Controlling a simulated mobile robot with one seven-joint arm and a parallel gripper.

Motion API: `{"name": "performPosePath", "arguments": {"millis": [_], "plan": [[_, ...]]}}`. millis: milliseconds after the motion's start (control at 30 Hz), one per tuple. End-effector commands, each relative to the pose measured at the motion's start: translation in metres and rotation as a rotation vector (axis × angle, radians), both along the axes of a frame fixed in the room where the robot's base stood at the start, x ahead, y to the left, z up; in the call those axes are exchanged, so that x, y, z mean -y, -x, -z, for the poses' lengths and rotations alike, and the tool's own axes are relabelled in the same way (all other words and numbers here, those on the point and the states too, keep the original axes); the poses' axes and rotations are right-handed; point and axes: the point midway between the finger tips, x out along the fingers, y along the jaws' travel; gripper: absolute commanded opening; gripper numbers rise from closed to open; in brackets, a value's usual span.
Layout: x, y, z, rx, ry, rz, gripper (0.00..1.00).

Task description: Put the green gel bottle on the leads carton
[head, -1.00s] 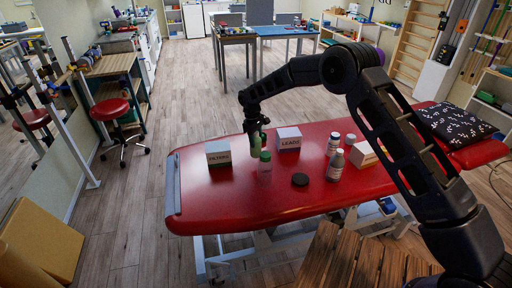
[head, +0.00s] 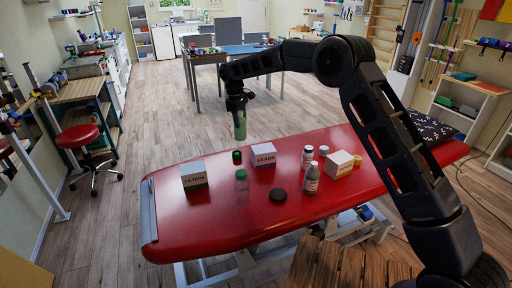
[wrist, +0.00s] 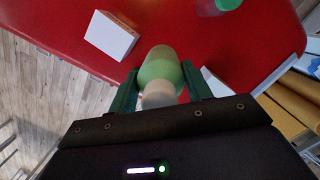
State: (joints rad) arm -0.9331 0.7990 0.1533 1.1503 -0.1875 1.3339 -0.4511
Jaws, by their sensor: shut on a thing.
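My gripper (head: 238,97) is shut on the green gel bottle (head: 239,125) and holds it well above the red couch top. In the wrist view the bottle (wrist: 160,72) sits between the two dark green fingers, its pale end toward my palm. The leads carton (head: 263,156) is a small white box marked LEADS, standing on the couch below and slightly right of the bottle in the head view. Its top looks bare.
On the red couch (head: 220,220) stand a filters carton (head: 193,177), a green-capped clear bottle (head: 241,181), a small dark green item (head: 236,157), a black disc (head: 278,195), white-capped bottles (head: 311,179) and another carton (head: 339,164). The couch's front left is clear.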

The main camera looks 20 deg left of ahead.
Motion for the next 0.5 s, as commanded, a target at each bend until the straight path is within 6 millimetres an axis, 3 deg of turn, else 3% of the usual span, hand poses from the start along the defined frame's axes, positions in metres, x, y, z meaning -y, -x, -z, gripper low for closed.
{"name": "performPosePath", "arguments": {"millis": [33,200,300,500], "plan": [[0.010,-0.020,-0.011,0.003,-0.004,0.005,0.13],[0.043,-0.071,-0.040,0.001,-0.003,-0.004,0.13],[0.059,-0.094,-0.053,0.002,-0.002,-0.008,0.13],[0.078,-0.117,-0.068,0.002,-0.001,-0.014,0.13]]}}
